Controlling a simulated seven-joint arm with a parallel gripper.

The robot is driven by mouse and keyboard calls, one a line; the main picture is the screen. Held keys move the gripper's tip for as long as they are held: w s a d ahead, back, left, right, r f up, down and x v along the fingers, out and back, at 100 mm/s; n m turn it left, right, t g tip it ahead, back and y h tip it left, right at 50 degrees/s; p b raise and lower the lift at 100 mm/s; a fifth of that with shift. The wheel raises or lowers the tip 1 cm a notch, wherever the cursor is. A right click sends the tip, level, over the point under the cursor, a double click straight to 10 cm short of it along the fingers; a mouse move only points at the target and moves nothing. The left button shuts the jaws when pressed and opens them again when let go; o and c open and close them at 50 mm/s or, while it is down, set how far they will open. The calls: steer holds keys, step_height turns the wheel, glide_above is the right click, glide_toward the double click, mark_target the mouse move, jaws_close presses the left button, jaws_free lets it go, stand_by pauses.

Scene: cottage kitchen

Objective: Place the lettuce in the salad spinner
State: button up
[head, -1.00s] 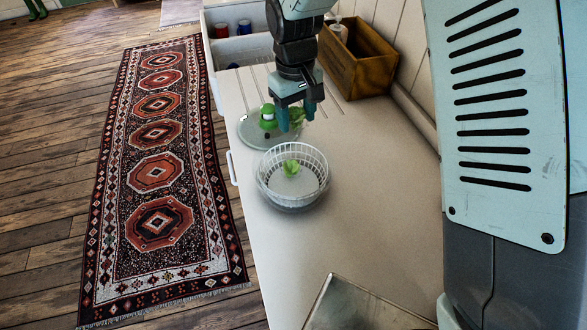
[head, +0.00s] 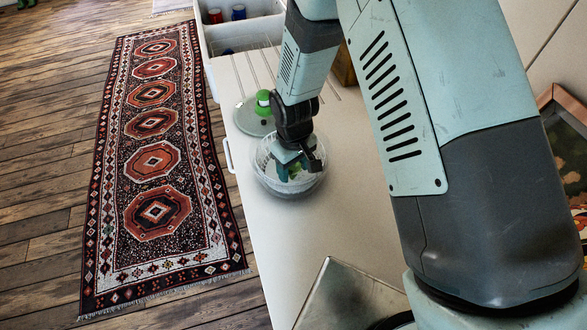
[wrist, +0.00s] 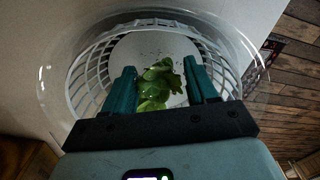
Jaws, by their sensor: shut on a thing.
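The salad spinner, a clear bowl with a white slatted basket (head: 262,178), stands open on the counter. In the wrist view its basket (wrist: 82,80) surrounds my fingers. My gripper (head: 297,172) points down into the basket, and its teal fingers (wrist: 160,75) are closed on green lettuce (wrist: 155,84). The leaves show between and beyond the fingers, over the pale basket floor. I cannot tell which leaves are gripped and which lie loose, or whether the gripped ones touch the floor. In the head view my gripper mostly hides the lettuce.
The clear spinner lid (head: 247,118) with a green knob (head: 263,101) lies on the counter just behind the bowl. A metal-edged panel (head: 345,295) is at the front. The counter between is bare.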

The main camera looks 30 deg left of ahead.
mark_target(293, 167)
steer(key=shift+f, duration=0.65)
steer(key=shift+f, duration=0.1)
steer(key=o, duration=0.4)
step_height(293, 167, up, 12)
steer(key=shift+r, duration=0.15)
